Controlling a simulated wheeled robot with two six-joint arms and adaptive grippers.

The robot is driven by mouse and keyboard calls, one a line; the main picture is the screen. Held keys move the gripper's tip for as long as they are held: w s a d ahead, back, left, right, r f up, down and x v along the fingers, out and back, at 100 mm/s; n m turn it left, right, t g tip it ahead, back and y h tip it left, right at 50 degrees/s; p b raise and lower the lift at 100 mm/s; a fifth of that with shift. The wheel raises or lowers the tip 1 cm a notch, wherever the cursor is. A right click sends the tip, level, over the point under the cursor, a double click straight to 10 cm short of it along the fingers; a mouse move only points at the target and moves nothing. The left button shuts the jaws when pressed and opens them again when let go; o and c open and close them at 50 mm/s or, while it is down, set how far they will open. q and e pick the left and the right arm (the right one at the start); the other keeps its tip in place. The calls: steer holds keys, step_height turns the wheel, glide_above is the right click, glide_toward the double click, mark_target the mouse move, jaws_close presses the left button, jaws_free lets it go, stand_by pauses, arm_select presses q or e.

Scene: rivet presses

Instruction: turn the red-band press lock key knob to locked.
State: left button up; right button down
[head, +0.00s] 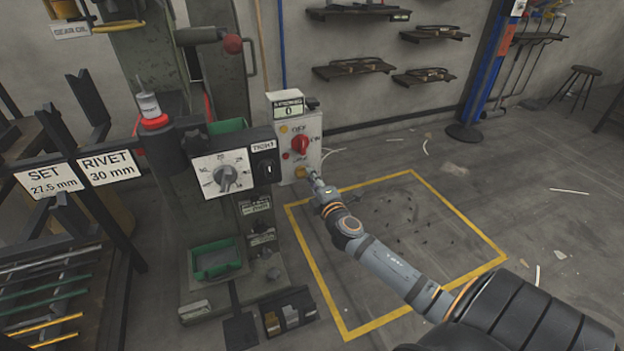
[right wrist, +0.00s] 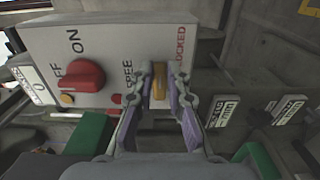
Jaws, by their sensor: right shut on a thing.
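The press (head: 215,75) with a control box (head: 285,132) stands left of centre in the head view. The orange lock key knob (head: 301,172) is low on the box, below the red ON/OFF switch (head: 300,144). In the right wrist view the knob (right wrist: 159,88) sits between the labels FREE and LOCKED, its long side running up and down the picture; which label it points to I cannot tell. My right gripper (right wrist: 160,82) is shut on the knob, one finger on each side. In the head view this gripper (head: 314,178) reaches the box from the right. My left gripper is out of view.
A dial (head: 224,174) is on the press left of the box. A rack (head: 50,265) with coloured rods stands at far left. A green tray (head: 214,258) is low on the press. Yellow-marked floor (head: 420,235) under my right arm is mostly clear.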

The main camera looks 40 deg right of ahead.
steer(key=c, duration=1.3)
jaws_free()
steer(key=v, duration=1.2)
